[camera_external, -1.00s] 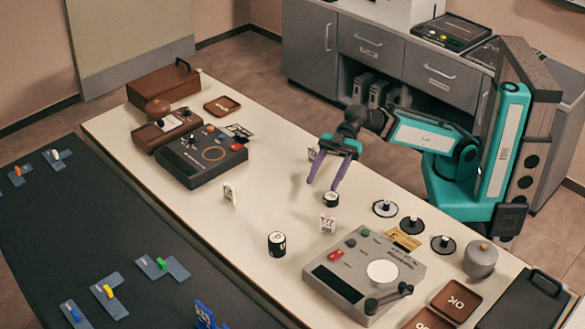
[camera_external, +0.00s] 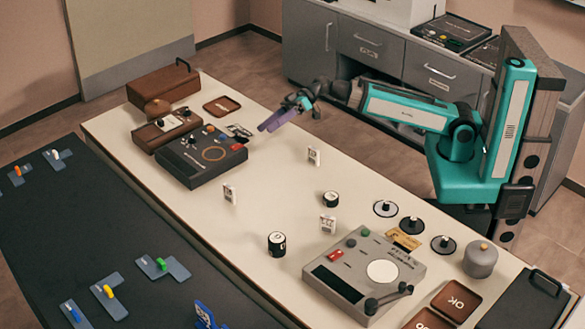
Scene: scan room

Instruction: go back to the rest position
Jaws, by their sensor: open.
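My gripper (camera_external: 264,128) has purple fingers and hangs above the far side of the cream table (camera_external: 262,205), just right of the dark device with a round ring (camera_external: 202,155). The teal arm reaches left from its column at the right. The fingers point left and slightly down, and nothing shows between them. They overlap closely in this view, so the gap is hard to see, but the gripper is open. It looks clear of the tabletop and of the things on it.
A grey device with a white disc (camera_external: 365,275), round black knobs and a grey pot (camera_external: 480,260) are at the right. A brown box (camera_external: 163,84) stands far left.

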